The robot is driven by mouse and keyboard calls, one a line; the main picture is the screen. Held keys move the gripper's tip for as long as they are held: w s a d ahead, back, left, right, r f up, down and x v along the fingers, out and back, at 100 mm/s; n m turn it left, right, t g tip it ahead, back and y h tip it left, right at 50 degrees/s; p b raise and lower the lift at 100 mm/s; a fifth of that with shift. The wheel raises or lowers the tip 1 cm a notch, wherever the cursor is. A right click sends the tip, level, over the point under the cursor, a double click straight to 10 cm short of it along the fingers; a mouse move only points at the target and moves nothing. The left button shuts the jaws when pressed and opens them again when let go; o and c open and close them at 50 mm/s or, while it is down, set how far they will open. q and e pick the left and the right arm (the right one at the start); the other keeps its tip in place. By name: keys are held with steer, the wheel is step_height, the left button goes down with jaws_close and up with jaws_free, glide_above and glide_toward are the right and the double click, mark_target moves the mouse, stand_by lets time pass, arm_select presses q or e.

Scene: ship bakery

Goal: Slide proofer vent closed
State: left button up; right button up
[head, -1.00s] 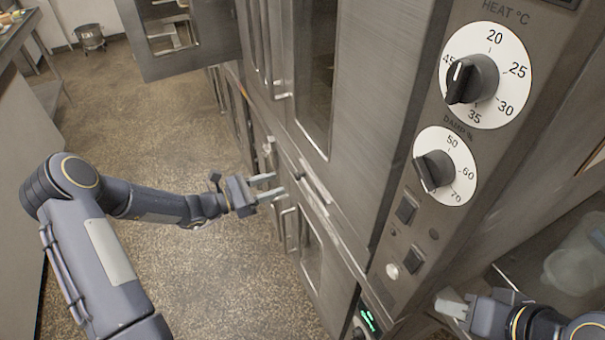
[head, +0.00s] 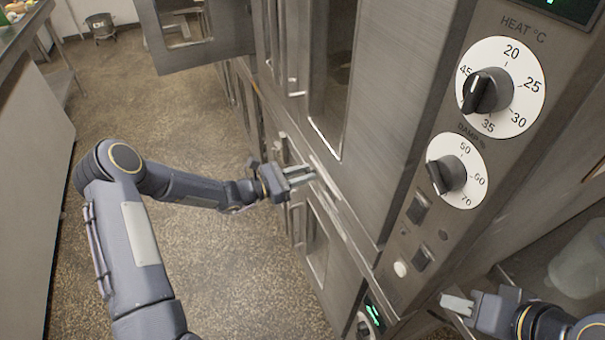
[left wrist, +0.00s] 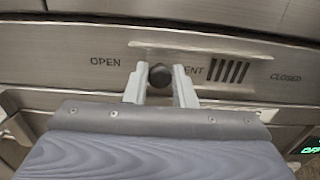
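The proofer vent (left wrist: 229,72) is a metal strip with dark slots, marked OPEN at left and CLOSED at right in the left wrist view. Its dark round knob (left wrist: 159,75) sits left of the slots, nearer the OPEN mark, and hides part of the word VENT.
The proofer control panel with heat dial (head: 501,88) and damp dial (head: 455,170) stands to the right. Steel doors (head: 392,100) rise above the vent. An open door (head: 205,45) juts out at the back. The speckled floor (head: 190,260) at left is clear around my left arm.

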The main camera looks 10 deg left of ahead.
arm_select(q)
jaws_close()
steer(key=s+d, duration=0.1)
steer(key=s, duration=0.1)
steer(key=s+d, duration=0.1)
steer(key=s+d+b, duration=0.1)
steer(key=s, duration=0.1)
steer(key=shift+s+d+f, duration=0.1)
steer(key=shift+s+d, duration=0.25)
steer(key=shift+d, duration=0.05)
steer(key=shift+s+d, duration=0.15)
steer(key=shift+s, duration=0.05)
steer(key=o, duration=0.5)
jaws_free()
steer(key=shift+o, duration=0.2)
